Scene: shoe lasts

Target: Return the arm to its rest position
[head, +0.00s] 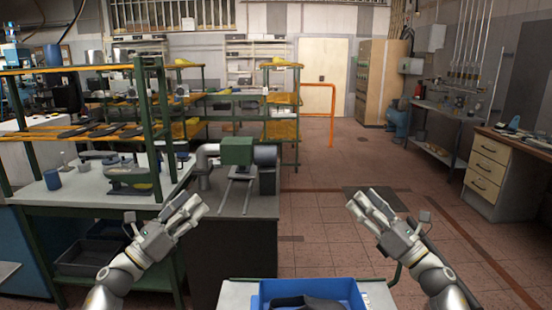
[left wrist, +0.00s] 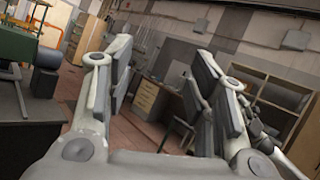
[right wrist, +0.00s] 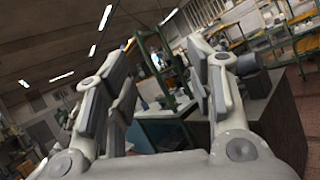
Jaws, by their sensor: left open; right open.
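My left gripper (head: 187,212) is raised in front of the dark cabinet, at the lower left of the head view. Its fingers (left wrist: 160,90) stand apart in the left wrist view with nothing between them. My right gripper (head: 368,207) is raised over the open floor at the lower right of the head view. Its fingers (right wrist: 160,95) are apart and empty in the right wrist view. Both grippers are held clear of the tables and touch nothing that I can see.
A blue crate (head: 352,292) with a dark object (head: 308,302) in it sits on a cart (head: 238,294) between my arms. A workbench (head: 85,190) and a dark cabinet (head: 232,240) with a green machine (head: 237,151) stand left. A drawer desk (head: 487,168) stands right. The middle floor is clear.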

